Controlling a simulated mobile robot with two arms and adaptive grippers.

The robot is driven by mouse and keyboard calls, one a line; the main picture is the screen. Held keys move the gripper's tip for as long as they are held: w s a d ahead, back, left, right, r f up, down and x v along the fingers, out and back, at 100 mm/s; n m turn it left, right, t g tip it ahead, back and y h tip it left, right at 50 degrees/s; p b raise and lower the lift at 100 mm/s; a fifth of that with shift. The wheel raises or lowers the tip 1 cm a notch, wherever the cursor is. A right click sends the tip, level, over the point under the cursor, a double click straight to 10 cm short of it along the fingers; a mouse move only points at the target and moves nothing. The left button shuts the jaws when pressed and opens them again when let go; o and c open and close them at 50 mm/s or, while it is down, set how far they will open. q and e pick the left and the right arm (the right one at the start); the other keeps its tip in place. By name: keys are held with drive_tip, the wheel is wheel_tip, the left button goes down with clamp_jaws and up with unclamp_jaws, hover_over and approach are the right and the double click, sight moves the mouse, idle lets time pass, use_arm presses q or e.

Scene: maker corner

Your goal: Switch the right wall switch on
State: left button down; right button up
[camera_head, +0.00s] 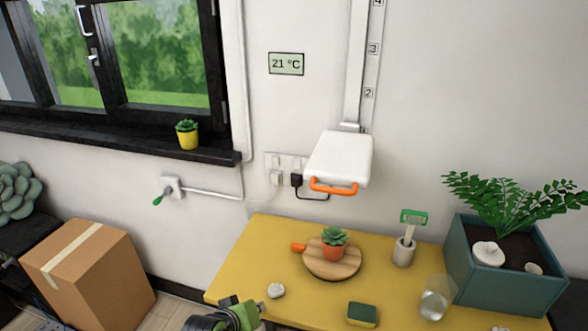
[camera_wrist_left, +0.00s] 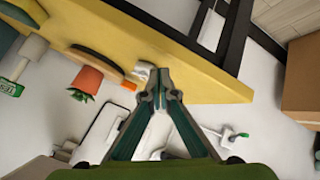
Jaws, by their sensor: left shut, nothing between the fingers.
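A white wall plate (camera_head: 286,160) is on the wall left of the white box, with a white plug and a black plug (camera_head: 296,181) side by side at it. Any switch on it is too small to tell on or off. Further left, a smaller wall fitting (camera_head: 172,186) has a green-tipped lever and a white cable; it also shows in the left wrist view (camera_wrist_left: 232,133). My left gripper (camera_head: 262,307) is at the bottom of the head view, in front of the yellow table, apart from the wall. Its fingertips (camera_wrist_left: 162,73) are shut and empty. My right gripper is out of view.
The yellow table (camera_head: 240,262) carries a potted succulent (camera_head: 334,244) on a wooden board, a sponge (camera_head: 362,315), a glass (camera_head: 436,297) and a planter (camera_head: 510,290). The white box (camera_head: 340,155) with an orange handle juts from the wall. A cardboard box (camera_head: 90,275) stands left.

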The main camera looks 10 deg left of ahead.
use_arm(q)
drive_tip(key=w+r+n+t, duration=0.3)
drive_tip(key=w+r+n, duration=0.3)
drive_tip(key=w+r, duration=0.3)
drive_tip(key=w+r+n+t, duration=0.4)
drive_tip(key=w+r, duration=0.6)
drive_tip(key=w, duration=0.6)
drive_tip(key=shift+w+n, duration=0.25)
drive_tip(key=shift+n, duration=0.75)
drive_tip(key=shift+a, duration=0.1)
